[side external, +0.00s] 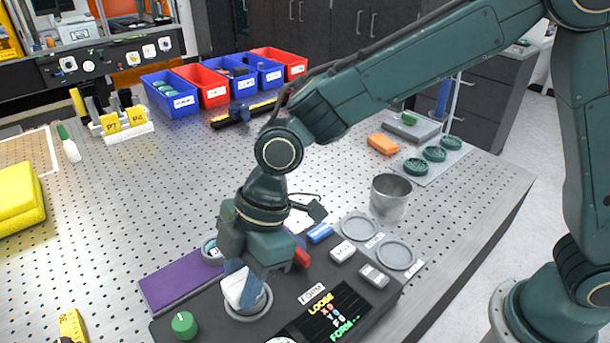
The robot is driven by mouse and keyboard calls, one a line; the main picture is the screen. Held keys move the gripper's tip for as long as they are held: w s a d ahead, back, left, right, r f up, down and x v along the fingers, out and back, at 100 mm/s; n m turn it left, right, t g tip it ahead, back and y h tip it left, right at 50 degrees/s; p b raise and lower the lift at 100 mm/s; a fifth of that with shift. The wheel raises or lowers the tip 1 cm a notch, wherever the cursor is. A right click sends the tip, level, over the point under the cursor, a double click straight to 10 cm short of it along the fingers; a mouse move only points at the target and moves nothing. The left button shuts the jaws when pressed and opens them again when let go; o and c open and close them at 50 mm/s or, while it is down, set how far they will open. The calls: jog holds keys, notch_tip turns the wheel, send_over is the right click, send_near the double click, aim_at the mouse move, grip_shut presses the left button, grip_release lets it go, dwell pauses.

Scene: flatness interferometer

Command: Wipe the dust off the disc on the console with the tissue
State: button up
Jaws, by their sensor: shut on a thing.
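My gripper (250,272) points down over the front part of the dark console (205,312). It is shut on a white piece, which looks like the tissue (236,289). The tissue is at a round grey seat with a disc (264,303) on the console. The gripper and tissue cover most of the disc, so I cannot see any dust on it. I cannot tell whether the tissue touches the disc.
A green knob (184,324), a display (333,314) and small blocks surround the seat. Two empty round recesses (395,256) lie at the console's right. A metal cup (390,196) stands behind them. A purple mat (180,281) lies left. Blue and red bins (208,85) line the back.

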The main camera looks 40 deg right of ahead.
jog(key=d, duration=0.3)
jog(key=shift+w+d, duration=0.15)
jog(key=shift+s+a, duration=0.15)
jog(key=shift+a, duration=1.2)
jog(key=shift+s+a, duration=0.15)
jog(key=shift+a, duration=1.2)
jog(key=shift+r, duration=4.05)
jog(key=shift+r, duration=0.1)
jog(key=w+d+r+m+t+h, duration=0.1)
jog(key=w+d+r+m+t, duration=0.1)
jog(key=w+d+m, duration=0.45)
jog(key=w+d+r+m+t, duration=0.1)
jog(key=w+d+r+m, duration=0.15)
jog(key=d, duration=0.75)
jog(key=w+d+m+t+h, duration=0.15)
jog(key=d+m+h, duration=0.25)
jog(key=d+m, duration=1.05)
jog(key=d+f+n, duration=0.2)
jog(key=f, duration=0.4)
jog(key=d+f+n, duration=0.1)
jog(key=f, duration=0.5)
jog(key=w+d+f+n, duration=0.1)
jog(key=d+f+n, duration=0.1)
jog(key=f, duration=0.4)
jog(key=shift+d+f+n, duration=0.3)
jog(key=shift+f+n, duration=0.05)
